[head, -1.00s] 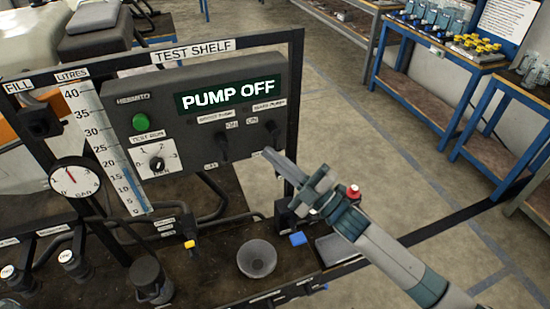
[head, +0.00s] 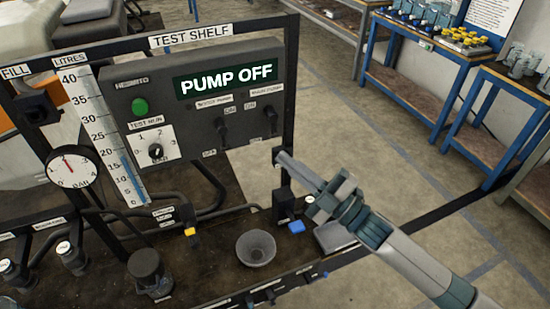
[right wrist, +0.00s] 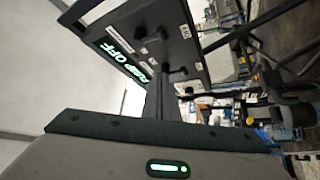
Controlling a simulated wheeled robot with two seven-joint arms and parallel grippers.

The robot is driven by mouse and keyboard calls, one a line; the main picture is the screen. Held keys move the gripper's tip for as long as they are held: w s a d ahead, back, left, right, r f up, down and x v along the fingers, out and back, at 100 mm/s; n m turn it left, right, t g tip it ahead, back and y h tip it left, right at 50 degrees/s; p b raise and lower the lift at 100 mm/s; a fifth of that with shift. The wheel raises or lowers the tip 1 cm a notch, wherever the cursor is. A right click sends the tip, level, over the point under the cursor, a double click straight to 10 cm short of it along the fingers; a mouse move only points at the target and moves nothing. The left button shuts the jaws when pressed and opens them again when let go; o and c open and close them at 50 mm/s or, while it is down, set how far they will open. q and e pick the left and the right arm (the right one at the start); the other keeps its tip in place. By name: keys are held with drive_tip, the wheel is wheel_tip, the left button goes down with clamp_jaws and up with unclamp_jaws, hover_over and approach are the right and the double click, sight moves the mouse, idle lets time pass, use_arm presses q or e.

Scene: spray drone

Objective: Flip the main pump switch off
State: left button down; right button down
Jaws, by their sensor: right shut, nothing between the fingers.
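The grey control panel (head: 135,82) has a display (head: 226,78) that reads PUMP OFF. It carries two black lever switches side by side, a left one (head: 222,129) and a right one (head: 270,122). Both levers appear to point down. Their small labels are too blurred to tell surely which is the main pump switch. My right gripper (head: 281,156) is shut and empty, its tip just below and right of the right switch, seemingly apart from it. The right wrist view shows the shut fingers (right wrist: 161,98) near the panel and its levers. My left gripper is out of view.
A green button (head: 139,106) and a test-run dial (head: 155,151) sit on the panel's left. A pressure gauge (head: 72,166) stands farther left. Below are a grey bowl (head: 256,248), hoses and a black-capped canister (head: 145,264).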

drive_tip(key=shift+b+v, duration=0.3)
drive_tip(key=shift+v, duration=0.85)
